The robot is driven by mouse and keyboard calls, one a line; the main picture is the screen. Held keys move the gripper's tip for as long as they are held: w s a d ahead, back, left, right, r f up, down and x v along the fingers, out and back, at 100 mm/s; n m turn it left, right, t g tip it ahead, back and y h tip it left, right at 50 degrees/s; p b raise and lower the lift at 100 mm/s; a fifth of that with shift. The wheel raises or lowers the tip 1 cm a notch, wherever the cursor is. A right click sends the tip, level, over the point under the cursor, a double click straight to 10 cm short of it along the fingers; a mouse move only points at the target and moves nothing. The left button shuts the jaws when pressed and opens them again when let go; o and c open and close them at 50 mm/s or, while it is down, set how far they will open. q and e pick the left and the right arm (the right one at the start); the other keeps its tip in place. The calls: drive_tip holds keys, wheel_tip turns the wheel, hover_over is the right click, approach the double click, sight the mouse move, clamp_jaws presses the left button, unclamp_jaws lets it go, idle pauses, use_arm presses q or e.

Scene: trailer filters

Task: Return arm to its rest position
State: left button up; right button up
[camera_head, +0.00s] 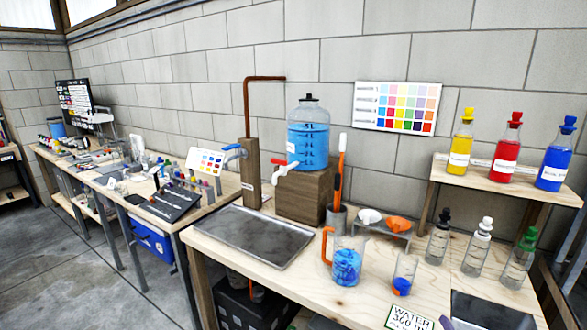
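Neither of my grippers nor my arms shows in the head view. On the wooden workbench (335,296) stands a clear jug (347,262) with an orange handle and blue contents. A small clear beaker (404,274) beside it holds something blue and orange. A large bottle of blue liquid (308,135) with a tap sits on a wooden block (306,193).
A grey tray (254,236) lies left of the jug. Several clear bottles stand at the right, below a shelf (497,189) with yellow (461,143), red (506,148) and blue (556,157) bottles. A sign (408,318) is at the front edge.

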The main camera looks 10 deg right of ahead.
drive_tip(key=s+f+m+g+h, duration=0.3)
drive_tip(key=s+f+m+g, duration=0.25)
drive_tip(key=m, duration=1.25)
drive_tip(key=s+a+f+m+g+y, duration=0.2)
drive_tip(key=a+f+m+g+y, duration=0.15)
drive_tip(key=a, duration=0.55)
drive_tip(key=s+a+f+m+g+y, duration=0.2)
drive_tip(key=a+f+m+y, duration=0.25)
drive_tip(key=a, duration=0.35)
drive_tip(key=s+f+g, duration=0.1)
drive_tip(key=s+f, duration=0.1)
drive_tip(key=f, duration=1)
drive_tip(key=s+f+g, duration=0.1)
drive_tip(key=s+f, duration=0.1)
drive_tip(key=f, duration=0.9)
use_arm(q)
drive_tip(key=shift+w, duration=0.25)
use_arm(e)
drive_tip(key=s+d+f, duration=0.3)
drive_tip(key=s+f, duration=1)
drive_tip(key=s, duration=0.2)
drive_tip(key=shift+s+f+g+h, duration=0.15)
drive_tip(key=shift+s+g+h, duration=0.2)
drive_tip(key=shift+g+h, duration=0.05)
